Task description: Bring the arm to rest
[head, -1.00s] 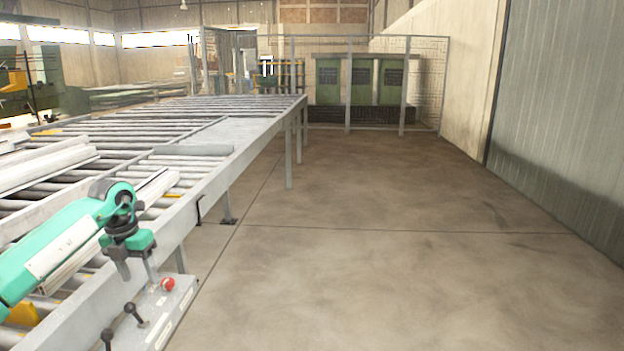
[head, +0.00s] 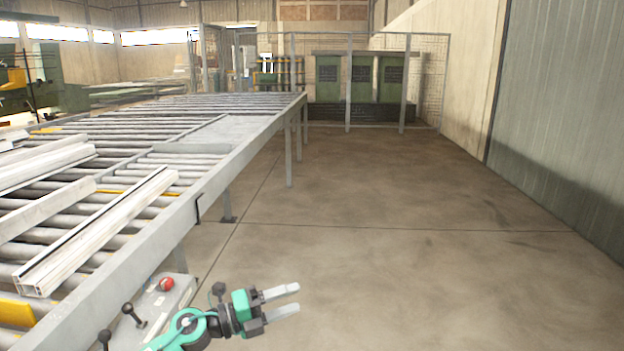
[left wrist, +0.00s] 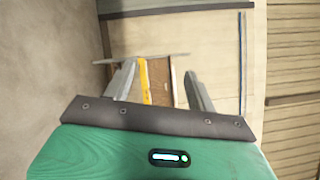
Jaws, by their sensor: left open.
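My left gripper (head: 291,301) is at the bottom of the head view, in front of the control box and over the bare floor. Its two grey fingers point right and stand apart with nothing between them. In the left wrist view the fingers (left wrist: 160,88) are also spread and empty, with a wall and floor far beyond them. My green left arm (head: 190,325) comes up from the bottom edge. My right gripper is in neither view.
A roller table (head: 165,235) fills the left side, with white profiles (head: 100,230) lying on it. A control box (head: 150,310) with a red button (head: 166,284) and black levers stands at its near edge. Open floor (head: 400,230) lies to the right, with a mesh fence (head: 420,85) behind.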

